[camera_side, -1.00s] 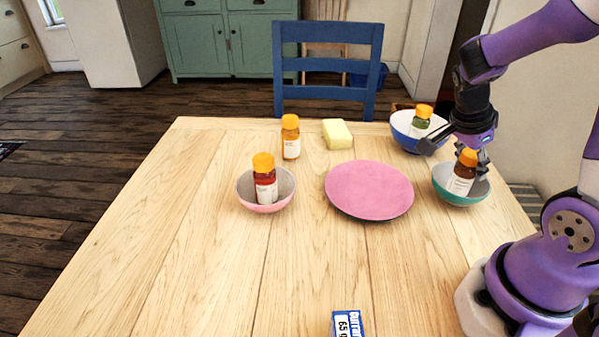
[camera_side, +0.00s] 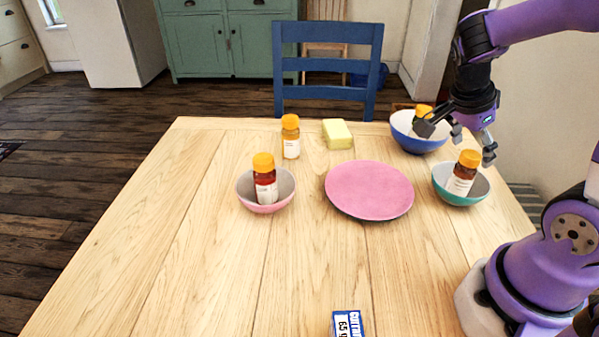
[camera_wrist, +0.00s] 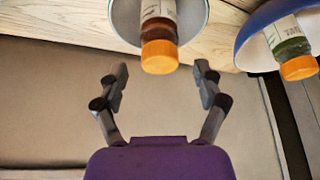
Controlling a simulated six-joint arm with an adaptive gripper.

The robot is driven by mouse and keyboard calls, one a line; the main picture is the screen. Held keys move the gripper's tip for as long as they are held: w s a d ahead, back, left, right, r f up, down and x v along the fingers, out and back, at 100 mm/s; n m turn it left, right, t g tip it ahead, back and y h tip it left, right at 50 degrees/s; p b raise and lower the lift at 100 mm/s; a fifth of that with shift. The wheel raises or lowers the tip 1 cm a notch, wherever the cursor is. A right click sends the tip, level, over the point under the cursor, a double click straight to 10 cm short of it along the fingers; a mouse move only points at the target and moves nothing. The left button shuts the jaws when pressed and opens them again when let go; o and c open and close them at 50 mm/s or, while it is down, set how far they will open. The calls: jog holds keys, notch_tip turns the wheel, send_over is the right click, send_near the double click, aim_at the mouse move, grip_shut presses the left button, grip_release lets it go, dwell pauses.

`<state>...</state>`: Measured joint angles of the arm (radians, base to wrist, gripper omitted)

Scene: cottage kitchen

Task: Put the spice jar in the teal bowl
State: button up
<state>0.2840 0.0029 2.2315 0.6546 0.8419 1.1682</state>
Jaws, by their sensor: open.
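A spice jar with an orange cap and white label (camera_side: 462,174) stands tilted inside the teal bowl (camera_side: 462,199) at the right of the table. In the wrist view the jar (camera_wrist: 159,40) shows cap first, with the bowl (camera_wrist: 198,14) behind it. My gripper (camera_side: 456,143) is open and empty, above and behind this jar, apart from it. In the wrist view its fingers (camera_wrist: 160,85) are spread, with the cap just beyond them.
Other orange-capped jars are in the pink bowl (camera_side: 277,203), in the blue bowl (camera_side: 420,145) and on the table (camera_side: 290,137). A pink plate (camera_side: 369,190), a yellow sponge (camera_side: 337,134) and a small blue-white box (camera_side: 347,324) also lie there. The front left is clear.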

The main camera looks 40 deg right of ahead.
jog(key=v, duration=0.7)
jog(key=w+a+n+t+y, duration=0.1)
jog(key=a+n+t+y, duration=0.3)
jog(key=a+n, duration=1)
jog(key=n+t, duration=0.3)
jog(key=n, duration=0.5)
jog(key=shift+r, duration=0.25)
